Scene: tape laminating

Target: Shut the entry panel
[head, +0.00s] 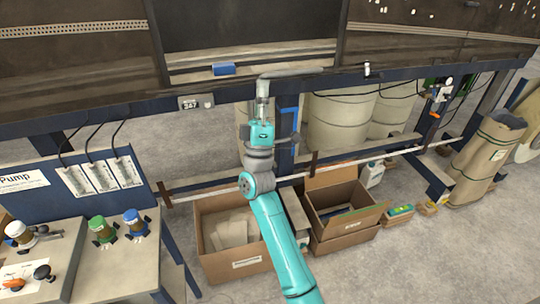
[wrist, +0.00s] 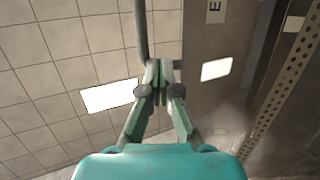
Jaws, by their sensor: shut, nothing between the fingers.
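The large dark panel (head: 245,25) at the top middle of the head view seems to be the entry panel; I cannot tell how far open it is. A grey bent bar (head: 298,71) stands just in front of its lower edge. My gripper (head: 262,88) points up at the left end of this bar. In the wrist view, my gripper (wrist: 160,72) has its fingertips together and empty, close to a grey bar (wrist: 141,28) that rises to the top edge. I cannot tell whether they touch. A brown panel surface (wrist: 205,115) fills the wrist view's right side.
A blue block (head: 224,69) lies on the ledge left of the bar. A dark blue frame beam (head: 150,110) crosses below. Open cardboard boxes (head: 225,262) stand on the floor beneath. A pump bench (head: 105,270) stands at left. Grey floor (head: 400,260) is clear at lower right.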

